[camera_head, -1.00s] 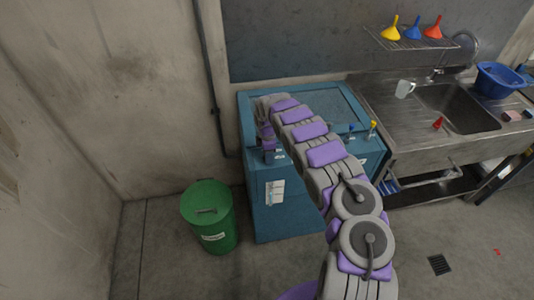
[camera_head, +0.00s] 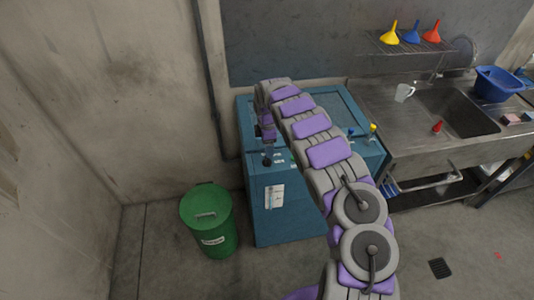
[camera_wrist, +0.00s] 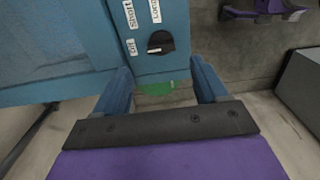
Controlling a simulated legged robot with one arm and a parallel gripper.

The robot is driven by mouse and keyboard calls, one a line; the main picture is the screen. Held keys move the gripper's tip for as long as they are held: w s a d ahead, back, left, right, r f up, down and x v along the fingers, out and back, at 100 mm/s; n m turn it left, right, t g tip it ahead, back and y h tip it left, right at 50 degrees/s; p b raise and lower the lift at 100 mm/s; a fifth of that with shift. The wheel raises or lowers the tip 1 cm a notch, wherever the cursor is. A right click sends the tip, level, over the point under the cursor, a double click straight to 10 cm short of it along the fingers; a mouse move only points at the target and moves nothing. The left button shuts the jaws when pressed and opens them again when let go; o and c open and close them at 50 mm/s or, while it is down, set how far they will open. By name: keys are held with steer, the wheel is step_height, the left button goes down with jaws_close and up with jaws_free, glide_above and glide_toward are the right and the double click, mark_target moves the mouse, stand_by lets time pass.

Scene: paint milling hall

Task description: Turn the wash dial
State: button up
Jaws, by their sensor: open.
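The wash dial (camera_wrist: 160,42) is a dark round knob on the blue cabinet's face in the wrist view. White labels reading Off, Short and Long (camera_wrist: 155,11) sit around it. My gripper (camera_wrist: 161,70) is open, with one blue finger to each side and nothing between them. In the picture the dial lies just beyond the fingertips, between their lines; I cannot tell the exact gap. In the head view my gripper (camera_head: 267,138) points down at the front top edge of the blue cabinet (camera_head: 300,215).
A green lidded bin (camera_head: 210,222) stands left of the cabinet. Floor in front is clear.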

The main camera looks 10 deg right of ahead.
step_height(320, 180, up, 10)
steer(key=shift+f, duration=0.2)
stand_by(0.5)
steer(key=s+d+r+m+h+b, duration=0.15)
steer(key=s+r+m, duration=0.25)
steer(key=s, duration=0.4)
steer(key=s+d+r+m+g+b, duration=0.1)
steer(key=s+d+r+m+b, duration=0.1)
steer(key=s+r+m, duration=0.35)
steer(key=s+d+r+m+b, duration=0.1)
steer(key=s+d+r+m, duration=0.15)
steer(key=s, duration=0.75)
steer(key=s+a+f+m+b, duration=0.1)
steer(key=s+a+f+m, duration=0.1)
steer(key=s, duration=0.8)
steer(key=s+a+f+m+y+b, duration=0.1)
steer(key=s+a+f+m+b, duration=0.1)
steer(key=s, duration=0.8)
steer(key=s+a+f+m+b, duration=0.1)
steer(key=s+a+f+m, duration=0.1)
steer(key=s, duration=0.8)
steer(key=shift+a+f+g, duration=0.15)
steer(key=shift+f+g, duration=0.2)
steer(key=shift+g, duration=0.05)
steer(key=shift+y, duration=0.25)
